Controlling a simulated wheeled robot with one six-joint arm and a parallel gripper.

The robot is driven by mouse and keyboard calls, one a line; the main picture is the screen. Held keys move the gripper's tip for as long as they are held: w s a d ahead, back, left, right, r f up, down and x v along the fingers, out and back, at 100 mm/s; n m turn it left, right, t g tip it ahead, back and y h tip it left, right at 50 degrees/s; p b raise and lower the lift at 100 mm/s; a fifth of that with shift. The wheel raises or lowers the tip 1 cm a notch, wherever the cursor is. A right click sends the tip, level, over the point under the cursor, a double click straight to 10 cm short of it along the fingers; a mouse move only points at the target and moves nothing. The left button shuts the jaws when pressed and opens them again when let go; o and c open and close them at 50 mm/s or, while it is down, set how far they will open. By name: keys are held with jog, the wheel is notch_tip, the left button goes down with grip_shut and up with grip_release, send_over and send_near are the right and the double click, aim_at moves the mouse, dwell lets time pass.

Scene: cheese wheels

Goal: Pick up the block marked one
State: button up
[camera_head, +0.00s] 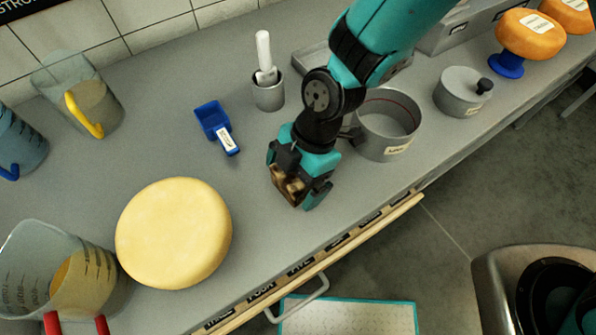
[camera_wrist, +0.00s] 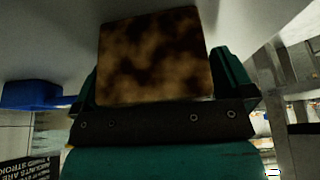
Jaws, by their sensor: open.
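A brown mottled block (camera_head: 287,187) is at my gripper (camera_head: 291,182), near the front edge of the counter. In the wrist view the block (camera_wrist: 155,55) fills the space between the two teal fingers (camera_wrist: 160,80), with a finger on each side. My gripper is open around it and points down at the counter. No number shows on the visible faces of the block, so I cannot tell its mark. The arm and fingers hide part of the block in the head view.
A yellow cheese wheel (camera_head: 174,233) lies left of my gripper. A blue scoop (camera_head: 217,127), a grey cup with a white-handled tool (camera_head: 268,92) and an open round tin (camera_head: 387,124) stand nearby. Labels (camera_head: 301,267) line the counter's front edge (camera_head: 330,258).

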jog(key=c, duration=1)
jog(key=shift+r, duration=0.15)
